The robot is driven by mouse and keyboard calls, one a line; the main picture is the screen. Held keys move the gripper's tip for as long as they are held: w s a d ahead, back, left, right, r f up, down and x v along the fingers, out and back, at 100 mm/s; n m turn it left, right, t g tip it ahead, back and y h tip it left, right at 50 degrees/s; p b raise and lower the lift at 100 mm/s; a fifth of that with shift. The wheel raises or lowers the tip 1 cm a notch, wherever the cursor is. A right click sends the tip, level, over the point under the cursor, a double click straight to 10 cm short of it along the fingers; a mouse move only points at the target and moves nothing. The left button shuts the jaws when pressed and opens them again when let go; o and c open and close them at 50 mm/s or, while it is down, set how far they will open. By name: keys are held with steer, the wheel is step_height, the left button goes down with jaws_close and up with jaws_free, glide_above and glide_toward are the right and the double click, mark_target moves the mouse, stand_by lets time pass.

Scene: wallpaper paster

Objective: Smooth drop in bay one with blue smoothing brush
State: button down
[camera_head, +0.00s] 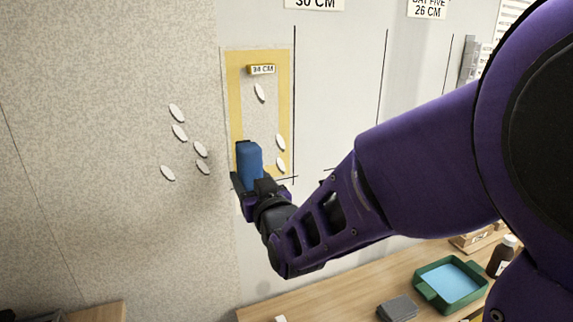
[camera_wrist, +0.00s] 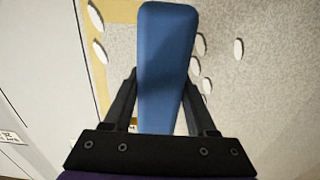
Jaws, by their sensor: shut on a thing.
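My gripper (camera_head: 249,183) is shut on the blue smoothing brush (camera_head: 249,162) and holds it upright at the lower left of a yellow-bordered drop (camera_head: 235,98) on the wall. In the wrist view the brush (camera_wrist: 166,40) stands between my two fingers (camera_wrist: 160,90). I cannot tell whether the brush touches the drop. A "34 CM" label (camera_head: 261,69) is near the drop's top. White oval spots show on the drop, one high (camera_head: 260,92) and two at the right (camera_head: 280,142). The brush hides the drop's lower left corner.
Several more white ovals (camera_head: 179,132) are on the speckled wall paper left of the drop. Black lines (camera_head: 295,100) divide the plain wall to the right. A wooden table (camera_head: 345,290) below holds a green tray (camera_head: 420,287) with blue inside, a grey block (camera_head: 398,308) and a dark bottle (camera_head: 502,257).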

stand_by(0.4)
steer(key=x, duration=0.6)
steer(key=shift+w, duration=0.2)
steer(key=shift+x, duration=1.3)
stand_by(1.4)
steer(key=shift+a, duration=0.15)
stand_by(1.3)
steer(key=shift+w+d, duration=0.5)
steer(key=shift+d, duration=0.55)
steer(key=shift+w+d, duration=0.45)
steer(key=shift+d, duration=0.65)
steer(key=shift+w+d, duration=0.5)
steer(key=shift+d, duration=0.55)
steer(key=shift+w+d, duration=0.35)
steer(key=shift+d, duration=0.5)
steer(key=shift+w+d, duration=0.4)
steer(key=shift+d, duration=0.4)
steer(key=shift+w+d, duration=0.4)
steer(key=shift+d, duration=0.4)
steer(key=shift+w+d, duration=0.4)
steer(key=shift+d, duration=0.35)
